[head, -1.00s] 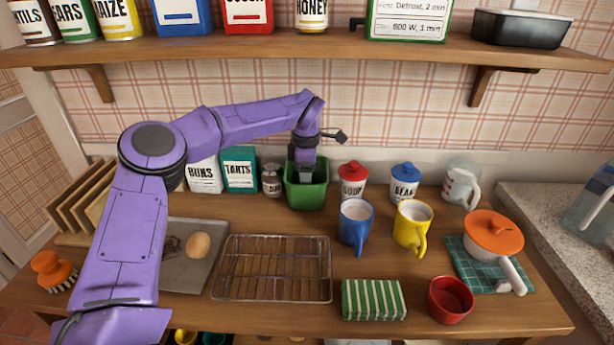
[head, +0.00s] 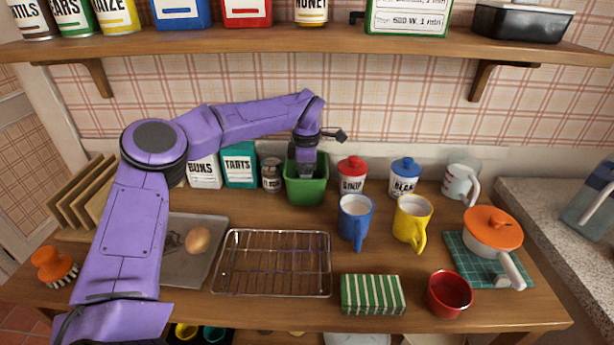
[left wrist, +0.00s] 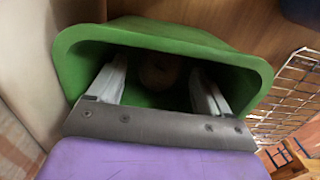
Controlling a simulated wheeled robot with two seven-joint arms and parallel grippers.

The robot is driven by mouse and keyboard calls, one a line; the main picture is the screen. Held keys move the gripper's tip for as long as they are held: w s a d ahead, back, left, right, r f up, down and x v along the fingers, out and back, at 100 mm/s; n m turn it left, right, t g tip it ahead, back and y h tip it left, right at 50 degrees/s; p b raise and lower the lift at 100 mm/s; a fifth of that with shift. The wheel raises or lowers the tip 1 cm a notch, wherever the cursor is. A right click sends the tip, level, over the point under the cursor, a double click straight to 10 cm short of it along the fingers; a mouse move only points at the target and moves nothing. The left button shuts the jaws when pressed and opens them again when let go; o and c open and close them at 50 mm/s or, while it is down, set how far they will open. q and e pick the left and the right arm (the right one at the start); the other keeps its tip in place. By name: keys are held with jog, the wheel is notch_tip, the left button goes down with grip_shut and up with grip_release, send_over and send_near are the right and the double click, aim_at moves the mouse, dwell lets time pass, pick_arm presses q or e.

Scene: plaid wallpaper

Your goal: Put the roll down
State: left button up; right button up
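My left gripper (left wrist: 158,78) reaches down into a green bin (head: 306,190) at the back of the counter. In the left wrist view the bin's green rim (left wrist: 215,50) surrounds the two pale fingers. The fingers are spread apart. A dim, rounded brownish thing (left wrist: 159,72), perhaps a roll, lies deep in the bin between them, with gaps on both sides. A brown roll-like or egg-shaped thing (head: 198,240) lies on the grey baking tray (head: 178,272) at the left. My right gripper is not in view.
A wire rack (head: 272,262) lies in the middle. Blue (head: 355,220) and yellow (head: 411,222) mugs, a red-lidded jar (head: 351,176) and a blue-lidded jar (head: 404,178) stand right of the bin. A striped green block (head: 372,295) and red bowl (head: 449,294) are in front.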

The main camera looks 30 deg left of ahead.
pick_arm(q)
notch_tip(320, 180, up, 9)
jog(key=shift+f, duration=0.15)
dwell(0.6)
